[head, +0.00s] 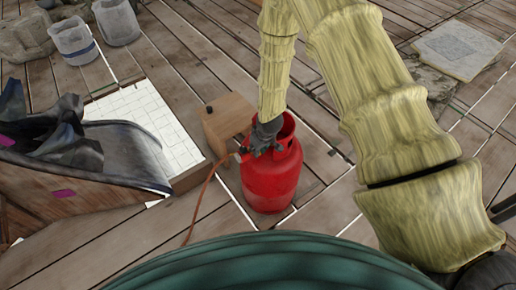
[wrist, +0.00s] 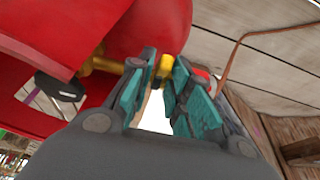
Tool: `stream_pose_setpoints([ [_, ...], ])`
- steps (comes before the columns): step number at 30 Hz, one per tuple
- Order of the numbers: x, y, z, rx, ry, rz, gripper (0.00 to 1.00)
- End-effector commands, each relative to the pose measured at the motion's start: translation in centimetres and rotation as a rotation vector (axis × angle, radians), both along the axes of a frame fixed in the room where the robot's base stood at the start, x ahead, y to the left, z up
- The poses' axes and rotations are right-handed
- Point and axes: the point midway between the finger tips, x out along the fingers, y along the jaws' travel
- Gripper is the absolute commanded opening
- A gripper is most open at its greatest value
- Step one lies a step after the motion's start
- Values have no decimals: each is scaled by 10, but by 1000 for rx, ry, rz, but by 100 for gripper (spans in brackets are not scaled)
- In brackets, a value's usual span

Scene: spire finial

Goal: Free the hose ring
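A red gas cylinder (head: 270,180) with a raised collar stands upright on the plank floor. An orange hose (head: 203,205) runs from a fitting at its upper left down to the floor. My gripper (head: 262,138) is at the cylinder's top, over the collar's left side. In the wrist view, a brass valve (wrist: 107,66) comes out of the red body, and a yellow fitting (wrist: 165,67) shows between my fingertips (wrist: 164,75). The fingers stand a little apart around it; contact is unclear. A red part (wrist: 203,74) shows just right of the fingers. I cannot clearly make out a ring.
A wooden block (head: 226,118) stands close behind the cylinder's left side. A white tiled panel (head: 150,118) and a wooden crate with dark cloth (head: 70,140) are at left. Buckets (head: 73,42) stand at the upper left. Planks right of the cylinder are fairly clear.

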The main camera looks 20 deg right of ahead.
Motion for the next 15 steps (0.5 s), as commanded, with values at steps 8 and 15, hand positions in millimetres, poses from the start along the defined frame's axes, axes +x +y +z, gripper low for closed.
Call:
stream_pose_setpoints([
  [8, -3, -1, 12, 0, 0, 0, 20],
  [15, -12, -5, 45, 1, -2, -1, 20],
])
